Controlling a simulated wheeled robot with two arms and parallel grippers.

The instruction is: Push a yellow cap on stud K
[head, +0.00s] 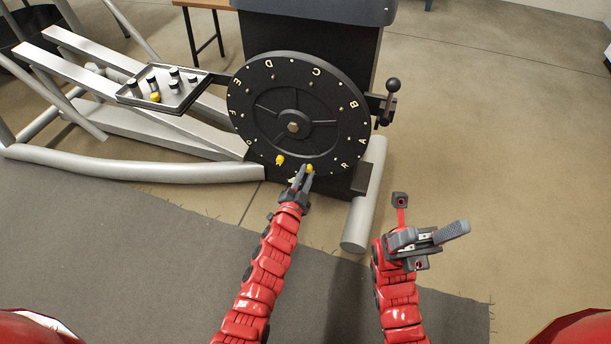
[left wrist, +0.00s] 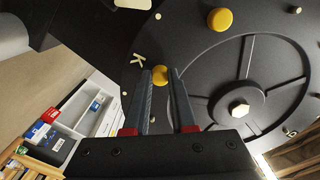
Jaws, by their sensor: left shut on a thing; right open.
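The black disc (head: 262,128) carries letters and studs around its rim. My left gripper (head: 307,175) is at its lower edge, shut on a yellow cap (head: 310,167). In the left wrist view this cap (left wrist: 160,75) sits between the fingertips against the disc face, just beside the letter K (left wrist: 138,59). Stud K itself is not visible; whether the cap is seated on it I cannot tell. A second yellow cap (head: 280,160) is on the disc to the left, also in the left wrist view (left wrist: 220,19). My right gripper (head: 428,238) is open, away from the disc.
A tray (head: 190,103) left of the disc holds several dark pieces and a yellow cap (head: 155,97). A lever with a black knob (head: 393,86) sticks out right of the disc. A grey tube foot (head: 361,215) stands lower right. Floor at right is clear.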

